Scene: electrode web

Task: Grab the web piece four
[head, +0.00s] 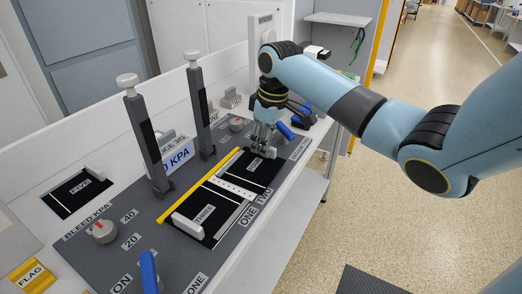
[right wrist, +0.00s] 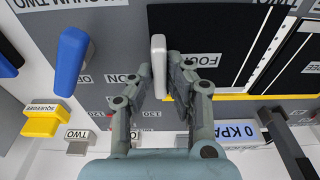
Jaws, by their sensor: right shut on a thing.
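Web piece four (head: 262,172) is a black sheet with a light bar handle, lying on the grey bench panel at the far end of the yellow strip. In the right wrist view its black sheet (right wrist: 220,30) carries a partly covered label reading FOU. My right gripper (head: 264,143) is down at the piece's far end. In the right wrist view the gripper (right wrist: 160,80) has its fingers on either side of the pale handle (right wrist: 158,52), shut on it. The sheet appears flat on the panel. My left gripper is in neither view.
Web piece three (head: 204,222) lies nearer on the panel, beyond a perforated white strip (head: 232,188). Web piece five (head: 80,192) lies at the left. Two grey posts (head: 148,145) stand behind the yellow strip. Blue levers (head: 149,270) (right wrist: 72,60) rise from the panel.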

